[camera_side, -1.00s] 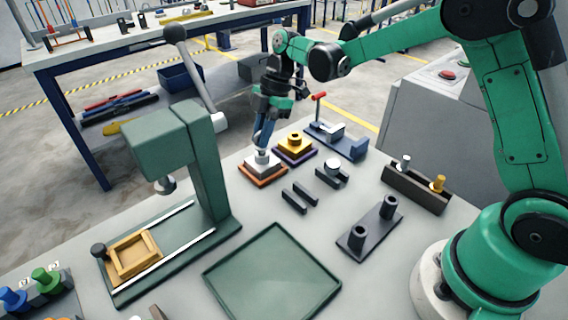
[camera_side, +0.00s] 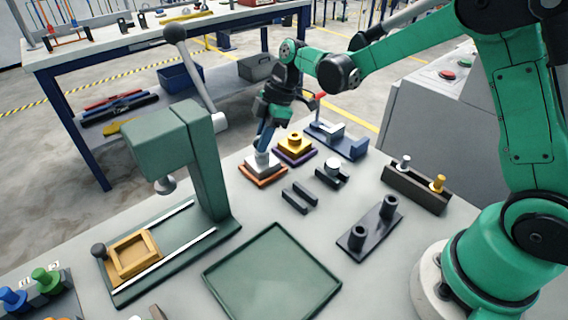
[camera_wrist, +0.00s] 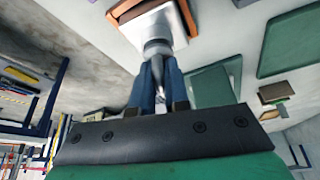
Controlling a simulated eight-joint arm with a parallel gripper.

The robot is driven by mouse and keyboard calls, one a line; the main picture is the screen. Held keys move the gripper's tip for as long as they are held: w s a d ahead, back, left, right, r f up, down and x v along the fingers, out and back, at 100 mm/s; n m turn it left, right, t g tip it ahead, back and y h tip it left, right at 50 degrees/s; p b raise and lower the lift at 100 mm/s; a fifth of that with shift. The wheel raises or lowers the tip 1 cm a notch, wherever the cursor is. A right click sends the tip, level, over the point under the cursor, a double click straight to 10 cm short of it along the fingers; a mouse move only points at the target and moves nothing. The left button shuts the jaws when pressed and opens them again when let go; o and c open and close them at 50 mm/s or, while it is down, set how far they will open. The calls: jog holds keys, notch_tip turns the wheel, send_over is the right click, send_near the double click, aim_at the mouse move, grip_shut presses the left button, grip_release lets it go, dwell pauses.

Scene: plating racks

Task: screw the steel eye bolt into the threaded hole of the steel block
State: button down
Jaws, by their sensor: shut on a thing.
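The steel block (camera_side: 254,166) is pale grey and sits on an orange-brown base (camera_side: 266,179) near the far edge of the table. In the wrist view the block (camera_wrist: 181,22) is at the top. My gripper (camera_side: 263,150) points down onto the block, its blue fingers shut. In the wrist view my gripper (camera_wrist: 156,66) is closed around the grey eye bolt (camera_wrist: 156,47), which is at the block's top. The fingers hide most of the bolt. The threaded hole is hidden, so I cannot tell how deep the bolt sits.
A yellow block (camera_side: 295,143) on a purple base is close to the right. A blue fixture with a red handle (camera_side: 336,137) is behind it. A green press (camera_side: 190,160) stands to the left.

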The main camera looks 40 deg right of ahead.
jog(key=m+t, duration=0.1)
jog(key=m, duration=0.1)
jog(key=m+h, duration=0.1)
jog(key=m, duration=0.2)
jog(key=shift+s+t, duration=0.1)
jog(key=shift+t, duration=0.3)
jog(key=shift+a+m, duration=0.1)
jog(key=shift+m, duration=0.2)
jog(key=m+h, duration=0.1)
jog(key=m, duration=0.1)
jog(key=shift+m+t, duration=0.3)
jog(key=m, duration=0.2)
jog(key=m+h, duration=0.1)
jog(key=m, duration=0.1)
jog(key=shift+a+t+h, duration=0.15)
jog(key=shift+t+h, duration=0.15)
jog(key=shift+m+h, duration=0.4)
jog(key=shift+m, duration=0.8)
